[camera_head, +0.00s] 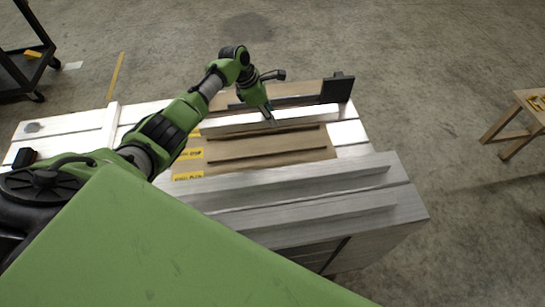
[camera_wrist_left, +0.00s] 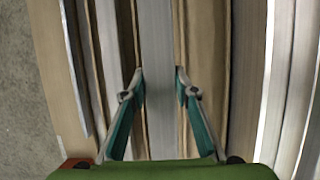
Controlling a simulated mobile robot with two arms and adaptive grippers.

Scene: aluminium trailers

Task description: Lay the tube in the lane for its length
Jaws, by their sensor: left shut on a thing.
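The tube (camera_head: 303,115), a long pale aluminium bar, lies lengthwise along the far side of the wooden lane board (camera_head: 230,170). My left gripper (camera_head: 270,117) is shut on it near its middle, from above. In the left wrist view the tube (camera_wrist_left: 157,100) runs between the two fingertips (camera_wrist_left: 158,72), roughly parallel to the wooden ribs. I cannot tell whether it rests on the board or hangs just above it. Nearer lanes (camera_head: 265,143) between dark ribs look empty. Yellow labels (camera_head: 188,154) mark the lanes' left ends. My right gripper is not in view.
A dark upright plate (camera_head: 338,88) stands at the board's far right end. Aluminium profiles (camera_head: 310,181) lie along the near side of the bench. A wooden trestle (camera_head: 515,122) stands right, a dark cart (camera_head: 25,65) far left.

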